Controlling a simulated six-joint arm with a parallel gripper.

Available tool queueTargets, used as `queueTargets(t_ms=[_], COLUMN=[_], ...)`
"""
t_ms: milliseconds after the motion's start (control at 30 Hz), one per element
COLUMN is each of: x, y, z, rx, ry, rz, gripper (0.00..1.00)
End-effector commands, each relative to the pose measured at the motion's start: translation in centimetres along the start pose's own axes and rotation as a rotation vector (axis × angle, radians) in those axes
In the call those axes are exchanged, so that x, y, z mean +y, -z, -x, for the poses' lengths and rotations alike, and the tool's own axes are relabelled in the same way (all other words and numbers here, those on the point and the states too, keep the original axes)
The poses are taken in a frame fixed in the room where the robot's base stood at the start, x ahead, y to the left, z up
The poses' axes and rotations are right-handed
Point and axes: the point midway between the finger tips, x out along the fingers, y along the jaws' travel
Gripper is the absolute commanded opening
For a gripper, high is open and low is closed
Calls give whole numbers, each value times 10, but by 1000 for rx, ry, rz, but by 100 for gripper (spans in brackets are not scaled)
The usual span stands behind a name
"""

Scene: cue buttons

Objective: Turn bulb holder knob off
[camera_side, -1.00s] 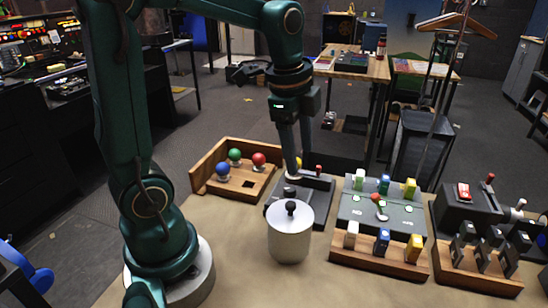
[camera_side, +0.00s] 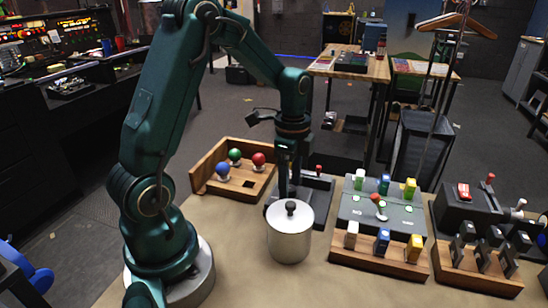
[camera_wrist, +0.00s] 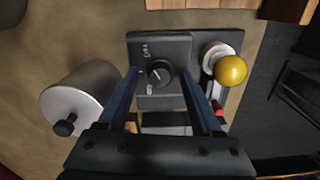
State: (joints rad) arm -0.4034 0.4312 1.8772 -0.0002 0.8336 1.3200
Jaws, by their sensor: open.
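The bulb holder (camera_wrist: 148,52) is a dark box with a round black knob (camera_wrist: 160,73) that has a white pointer line, seen in the wrist view. A yellow bulb (camera_wrist: 231,71) sits in a white socket at its right end, and a small red part shows below the bulb. In the side view the bulb holder (camera_side: 318,188) stands behind the pot, its knob and bulb hidden. My gripper (camera_wrist: 164,88) is open, its two fingers on either side of the knob and apart from it. In the side view my gripper (camera_side: 288,193) points straight down over the holder.
A silver lidded pot (camera_side: 290,235) stands close in front of the holder. A wooden tray (camera_side: 220,188) with blue, green and red bulbs is to the left. A grey panel with coloured blocks (camera_side: 380,215) and a black switch box (camera_side: 468,208) are to the right.

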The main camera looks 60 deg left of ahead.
Motion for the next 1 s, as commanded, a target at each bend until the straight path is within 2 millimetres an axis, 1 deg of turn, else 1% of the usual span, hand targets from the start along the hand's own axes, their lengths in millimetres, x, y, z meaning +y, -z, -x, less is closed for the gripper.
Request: queueTargets(t_ms=[167,200,267,300,333,367,667,867,1000], x=[0,0,0,0,0,0,0,0,0], y=[0,0,0,0,0,0,0,0,0], z=[0,0,0,0,0,0,1,1,1], rx=[0,0,0,0,0,0,0,0,0], ry=[0,0,0,0,0,0,0,0,0], rz=[0,0,0,0,0,0,26,119,226], gripper=[66,51,28,13,2,0,0,0,0])
